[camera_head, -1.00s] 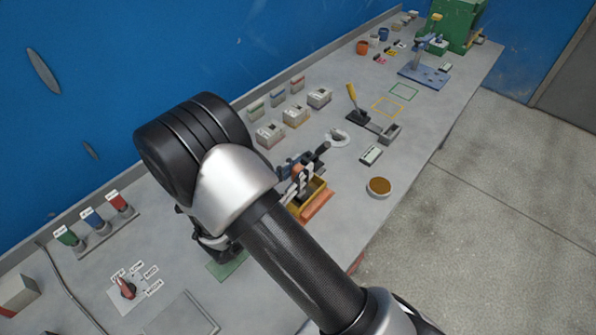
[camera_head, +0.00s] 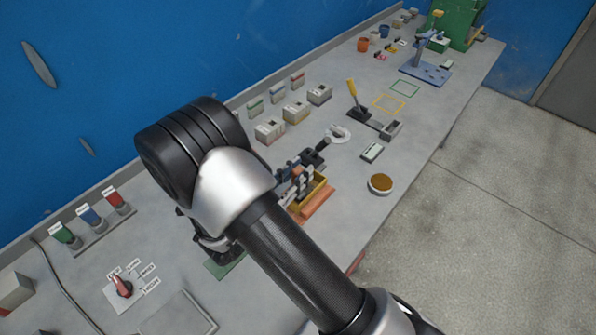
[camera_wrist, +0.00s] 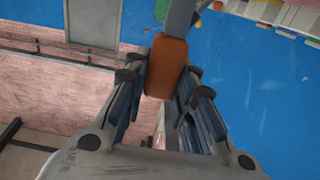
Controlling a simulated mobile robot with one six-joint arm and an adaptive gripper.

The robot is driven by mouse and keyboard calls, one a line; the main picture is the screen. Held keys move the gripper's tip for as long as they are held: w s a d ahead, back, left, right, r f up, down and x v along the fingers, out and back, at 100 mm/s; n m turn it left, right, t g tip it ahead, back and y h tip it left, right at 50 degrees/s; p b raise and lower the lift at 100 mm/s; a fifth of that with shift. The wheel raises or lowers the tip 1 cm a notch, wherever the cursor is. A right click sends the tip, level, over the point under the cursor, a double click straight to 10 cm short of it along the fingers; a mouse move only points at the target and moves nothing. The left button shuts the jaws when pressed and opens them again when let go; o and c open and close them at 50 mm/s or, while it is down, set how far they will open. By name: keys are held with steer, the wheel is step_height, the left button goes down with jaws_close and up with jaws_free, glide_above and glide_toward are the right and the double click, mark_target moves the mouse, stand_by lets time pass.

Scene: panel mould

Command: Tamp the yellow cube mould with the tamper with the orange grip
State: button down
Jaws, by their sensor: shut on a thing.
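My gripper (camera_wrist: 160,105) is shut on the orange grip (camera_wrist: 166,68) of the tamper. The tamper's grey shaft (camera_wrist: 182,14) shows beyond the grip in the wrist view; its foot is not clear to see. In the head view the yellow mould (camera_head: 319,191) sits on the bench on an orange base (camera_head: 317,207), just right of my forearm. My gripper and the tool are crowded over or beside the mould's far left side, partly hidden by my arm. I cannot tell whether the tamper touches the mould.
A round bowl of brown material (camera_head: 381,184) stands right of the mould. A small labelled block (camera_head: 372,151), a white ring-shaped piece (camera_head: 338,134) and a yellow-handled lever device (camera_head: 358,105) lie beyond. Several light boxes (camera_head: 270,130) line the back. The blue wall (camera_head: 150,50) is close behind.

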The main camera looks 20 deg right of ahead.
steer(key=shift+f, duration=0.25)
steer(key=shift+r, duration=0.1)
steer(key=shift+r+p, duration=1.35)
steer(key=shift+r, duration=0.4)
step_height(320, 180, up, 7)
steer(key=p, duration=0.5)
steer(key=shift+p, duration=0.3)
steer(key=shift+a, duration=0.1)
